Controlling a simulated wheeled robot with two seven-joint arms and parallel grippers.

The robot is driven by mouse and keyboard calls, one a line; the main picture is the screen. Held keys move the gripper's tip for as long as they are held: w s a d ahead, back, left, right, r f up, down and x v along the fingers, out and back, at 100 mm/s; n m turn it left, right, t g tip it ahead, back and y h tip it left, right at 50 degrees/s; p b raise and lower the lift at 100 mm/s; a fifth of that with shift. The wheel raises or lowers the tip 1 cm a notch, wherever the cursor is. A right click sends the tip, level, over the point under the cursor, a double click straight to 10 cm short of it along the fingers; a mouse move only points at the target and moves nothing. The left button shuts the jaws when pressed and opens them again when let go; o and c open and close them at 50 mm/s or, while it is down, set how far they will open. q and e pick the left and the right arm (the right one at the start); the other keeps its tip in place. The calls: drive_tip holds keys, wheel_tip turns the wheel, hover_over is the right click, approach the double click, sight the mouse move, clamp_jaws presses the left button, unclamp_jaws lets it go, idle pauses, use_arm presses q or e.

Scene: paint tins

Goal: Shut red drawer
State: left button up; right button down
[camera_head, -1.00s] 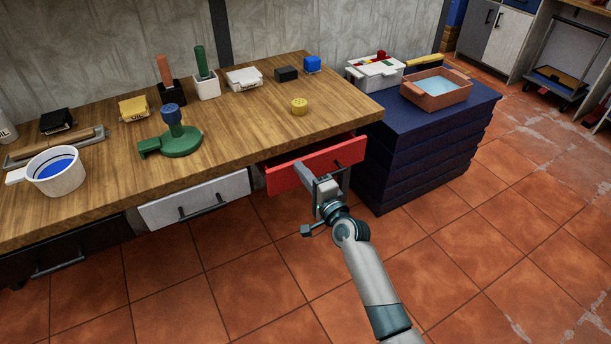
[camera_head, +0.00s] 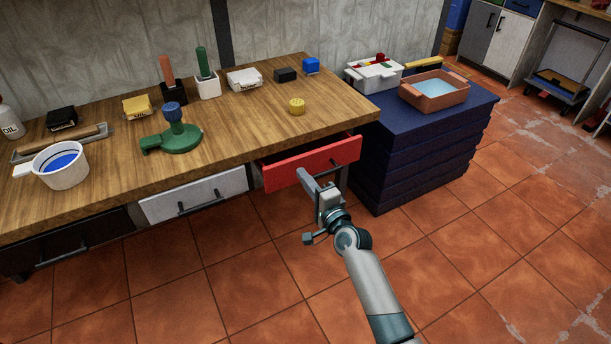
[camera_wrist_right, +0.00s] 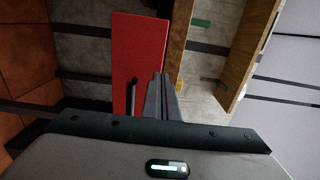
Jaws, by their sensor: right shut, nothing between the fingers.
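The red drawer (camera_head: 322,158) is under the right end of the wooden bench. Its front stands out from the bench, so it is partly open. My right gripper (camera_head: 303,174) is shut and empty, with its fingertips in front of the red face, left of its middle. In the right wrist view the red front (camera_wrist_right: 140,45) stands upright, with its dark handle to the left of the closed fingers (camera_wrist_right: 159,78). The fingertips overlap the panel near its edge; I cannot tell whether they touch it. Part of the drawer's inside shows beside the panel. My left gripper is out of view.
The wooden bench (camera_head: 235,128) carries tins, brushes and a cup of blue paint (camera_head: 60,166). A white drawer (camera_head: 160,209) is left of the red one. A dark blue cabinet (camera_head: 420,150) stands close on the right, bearing a tray (camera_head: 452,101). The tiled floor in front is clear.

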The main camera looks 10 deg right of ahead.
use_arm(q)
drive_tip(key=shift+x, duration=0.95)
use_arm(e)
drive_tip(key=v, duration=0.9)
drive_tip(key=shift+s+d, duration=0.15)
drive_tip(key=shift+s, duration=0.2)
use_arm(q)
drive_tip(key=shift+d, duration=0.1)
